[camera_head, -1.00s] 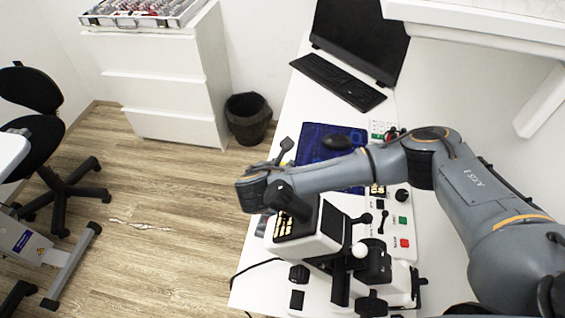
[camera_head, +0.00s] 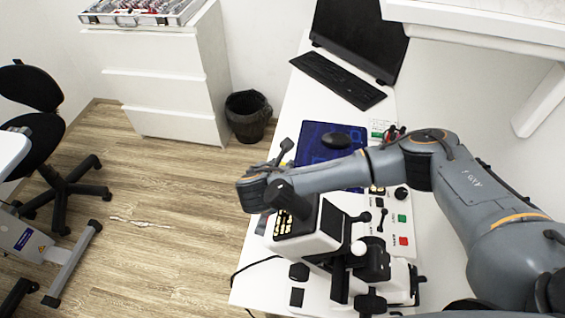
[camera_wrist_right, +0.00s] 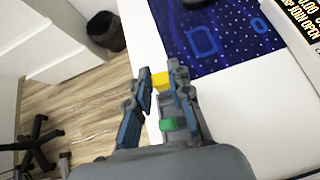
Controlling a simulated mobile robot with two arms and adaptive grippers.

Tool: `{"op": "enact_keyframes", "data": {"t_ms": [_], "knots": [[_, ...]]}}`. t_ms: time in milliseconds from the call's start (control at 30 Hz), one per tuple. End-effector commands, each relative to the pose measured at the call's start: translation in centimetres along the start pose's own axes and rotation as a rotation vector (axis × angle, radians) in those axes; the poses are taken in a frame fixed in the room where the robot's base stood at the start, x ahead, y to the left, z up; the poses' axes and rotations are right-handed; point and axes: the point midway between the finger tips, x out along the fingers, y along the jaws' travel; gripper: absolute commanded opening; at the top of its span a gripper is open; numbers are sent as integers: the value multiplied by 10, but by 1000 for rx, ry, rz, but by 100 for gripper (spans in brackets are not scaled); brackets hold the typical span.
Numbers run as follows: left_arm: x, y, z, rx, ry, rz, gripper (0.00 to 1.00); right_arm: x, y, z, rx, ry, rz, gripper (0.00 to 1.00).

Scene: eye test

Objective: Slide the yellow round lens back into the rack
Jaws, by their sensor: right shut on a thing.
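My right gripper (camera_wrist_right: 161,77) is shut on the yellow lens (camera_wrist_right: 160,81), of which a small yellow piece shows between the fingertips in the right wrist view. The fingers hide the rest, so its round shape cannot be made out. The gripper is over the edge of the white desk, beside the blue mat. In the head view my right gripper (camera_head: 282,155) is small and partly hidden by its own arm, and the lens is not clear there. I cannot make out a lens rack for certain. My left gripper is not in view.
A white instrument (camera_head: 318,232) stands on the desk close to my right wrist. A keyboard (camera_head: 338,80) and dark monitor (camera_head: 360,35) are at the back. A case of small items (camera_head: 140,20) tops a white cabinet (camera_head: 165,90). A bin (camera_head: 248,117) stands on the floor.

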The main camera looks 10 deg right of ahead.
Motion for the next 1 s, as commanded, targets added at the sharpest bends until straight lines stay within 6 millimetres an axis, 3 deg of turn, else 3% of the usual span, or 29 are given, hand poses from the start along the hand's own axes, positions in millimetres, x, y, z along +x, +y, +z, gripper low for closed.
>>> {"op": "enact_keyframes", "data": {"t_ms": [1000], "knots": [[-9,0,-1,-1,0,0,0,0,0,0,0,0,0,2]]}}
